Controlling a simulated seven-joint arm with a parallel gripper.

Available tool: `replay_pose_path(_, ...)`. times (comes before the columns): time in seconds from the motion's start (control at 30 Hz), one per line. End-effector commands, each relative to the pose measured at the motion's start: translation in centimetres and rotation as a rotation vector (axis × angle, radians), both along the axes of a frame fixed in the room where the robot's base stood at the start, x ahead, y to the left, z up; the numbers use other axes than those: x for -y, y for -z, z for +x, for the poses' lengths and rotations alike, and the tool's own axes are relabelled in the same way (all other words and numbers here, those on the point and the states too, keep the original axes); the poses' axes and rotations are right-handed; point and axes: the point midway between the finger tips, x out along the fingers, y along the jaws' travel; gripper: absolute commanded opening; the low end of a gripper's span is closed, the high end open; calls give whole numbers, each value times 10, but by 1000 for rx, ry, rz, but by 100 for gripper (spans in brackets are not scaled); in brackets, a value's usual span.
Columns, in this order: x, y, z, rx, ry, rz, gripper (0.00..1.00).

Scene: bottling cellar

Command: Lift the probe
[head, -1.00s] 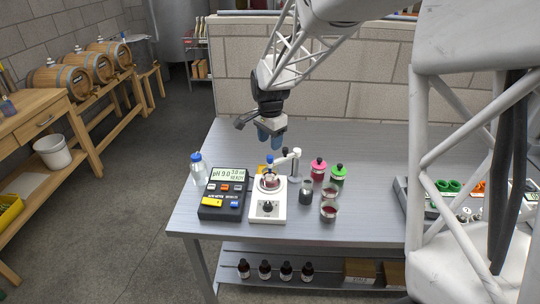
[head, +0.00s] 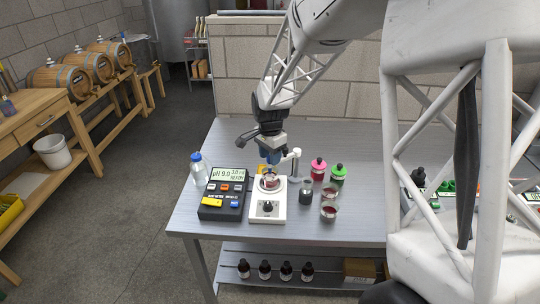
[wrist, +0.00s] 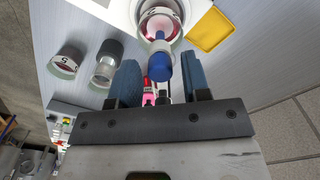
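The probe (wrist: 160,62) has a blue cap and a clear lower part. In the wrist view it dips toward a beaker (wrist: 148,28) on the white stirrer (head: 267,208). My gripper (wrist: 161,80) is open, with one blue finger on each side of the probe's cap and gaps left between. In the head view my gripper (head: 270,156) is low above the stirrer and largely hides the probe. A white holder arm (head: 296,154) on a stand rises just right of the gripper.
The pH meter (head: 223,188) stands left of the stirrer and reads pH 9.0, READY. A clear bottle (head: 199,172) stands at the left. Right are several small beakers (head: 329,211), a pink-capped bottle (head: 318,170) and a green-capped bottle (head: 338,174). The table's back (head: 350,135) is clear.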

Motion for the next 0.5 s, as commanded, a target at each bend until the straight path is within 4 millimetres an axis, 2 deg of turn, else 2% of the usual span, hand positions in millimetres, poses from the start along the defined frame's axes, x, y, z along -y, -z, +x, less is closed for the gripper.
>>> replay_pose_path(0.03,0,0,0,0,0,0,35)
replay_pose_path(0.27,0,0,0,0,0,0,0)
replay_pose_path(0.5,0,-1,0,0,0,0,0)
